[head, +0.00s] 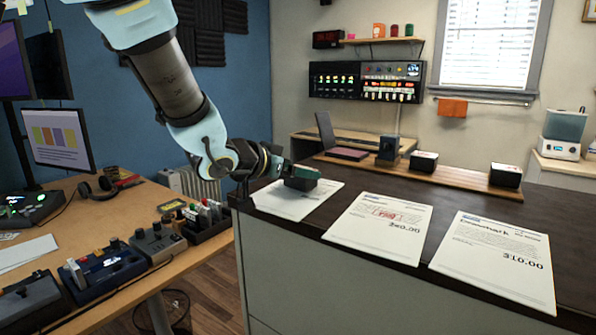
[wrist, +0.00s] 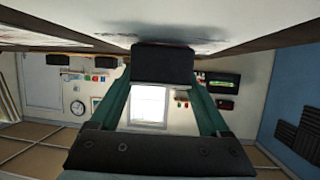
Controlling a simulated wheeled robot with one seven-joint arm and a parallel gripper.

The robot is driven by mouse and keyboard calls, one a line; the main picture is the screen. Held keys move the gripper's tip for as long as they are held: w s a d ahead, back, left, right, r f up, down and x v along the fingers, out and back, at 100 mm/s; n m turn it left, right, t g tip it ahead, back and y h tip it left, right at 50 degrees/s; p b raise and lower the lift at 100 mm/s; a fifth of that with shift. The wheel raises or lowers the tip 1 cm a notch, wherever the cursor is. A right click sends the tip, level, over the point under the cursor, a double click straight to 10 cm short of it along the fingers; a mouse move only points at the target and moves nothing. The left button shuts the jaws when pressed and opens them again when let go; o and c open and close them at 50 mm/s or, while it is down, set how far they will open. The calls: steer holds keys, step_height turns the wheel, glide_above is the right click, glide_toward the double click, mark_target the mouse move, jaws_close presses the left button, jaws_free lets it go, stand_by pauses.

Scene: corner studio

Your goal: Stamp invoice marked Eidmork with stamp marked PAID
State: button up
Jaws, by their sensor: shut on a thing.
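Three white invoices lie in a row on the dark counter: a left one (head: 283,208), a middle one (head: 365,245) with a red stamp mark, and a right one (head: 490,275). My gripper (head: 302,172) is shut on a dark block-shaped stamp (head: 301,185), at the right part of the left invoice. The stamp also shows between the green fingers in the wrist view (wrist: 163,64). It is at or just above the paper; I cannot tell if it touches. Its marking is hidden.
A wooden board (head: 455,180) at the counter's back holds a dark blue-grey object (head: 387,149) and two dark blocks (head: 423,161) (head: 505,175). A desk (head: 130,215) with devices stands at left, across a gap. Bare counter lies between invoices and board.

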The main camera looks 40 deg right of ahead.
steer(key=shift+f, duration=0.4)
stand_by(1.1)
step_height(320, 180, up, 8)
steer(key=p, duration=0.6)
steer(key=shift+f, duration=0.1)
stand_by(0.4)
